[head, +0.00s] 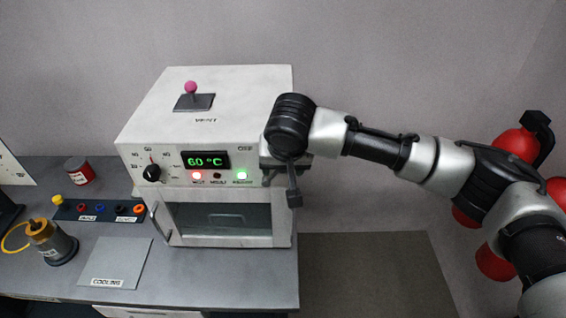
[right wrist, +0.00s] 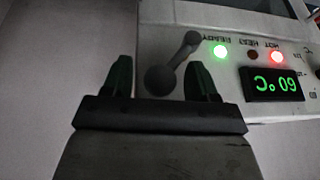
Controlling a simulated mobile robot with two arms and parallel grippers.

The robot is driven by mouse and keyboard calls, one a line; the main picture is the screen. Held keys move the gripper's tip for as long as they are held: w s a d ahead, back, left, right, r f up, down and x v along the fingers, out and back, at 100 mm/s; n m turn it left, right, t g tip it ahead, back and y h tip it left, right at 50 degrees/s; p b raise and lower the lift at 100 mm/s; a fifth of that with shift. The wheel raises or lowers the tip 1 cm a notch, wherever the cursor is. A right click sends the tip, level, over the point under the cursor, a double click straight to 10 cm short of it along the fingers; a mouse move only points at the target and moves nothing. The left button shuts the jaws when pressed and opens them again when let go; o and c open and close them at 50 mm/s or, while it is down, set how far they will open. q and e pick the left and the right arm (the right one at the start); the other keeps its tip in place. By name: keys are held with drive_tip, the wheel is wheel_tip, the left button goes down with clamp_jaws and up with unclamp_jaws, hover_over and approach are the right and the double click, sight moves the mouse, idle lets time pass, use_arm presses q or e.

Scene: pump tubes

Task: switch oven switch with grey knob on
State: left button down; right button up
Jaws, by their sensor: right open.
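The white oven (head: 150,130) stands on the bench in the head view. Its switch is a grey lever with a round grey knob (right wrist: 160,80), seen in the right wrist view beside the green READY lamp. The lever slants from the panel to the knob. My right gripper (right wrist: 158,64) is open, its two dark fingers on either side of the knob, with gaps showing; contact cannot be told. In the head view my right gripper (head: 281,184) is at the oven's front right corner, largely hiding the switch. My left gripper is not in view.
The oven display (head: 207,161) reads 60 °C, with red and green lamps lit below. A black dial (head: 151,173) is at the panel's left. A pink-knobbed vent lever (head: 191,89) is on top. A COOLING plate (head: 115,262) and a metal canister (head: 50,240) are at left.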

clamp_jaws()
drive_tip(key=shift+s+d+f+y+p, duration=0.15)
drive_tip(key=shift+d+f+y+p, duration=0.15)
drive_tip(key=shift+y+p, duration=0.25)
drive_tip(key=shift+d+f+y, duration=0.1)
drive_tip(key=shift+f+y, duration=0.1)
drive_tip(key=shift+y, duration=0.05)
drive_tip(key=shift+c, duration=0.3)
unclamp_jaws()
drive_tip(key=shift+o, duration=0.3)
drive_tip(key=shift+r, duration=0.1)
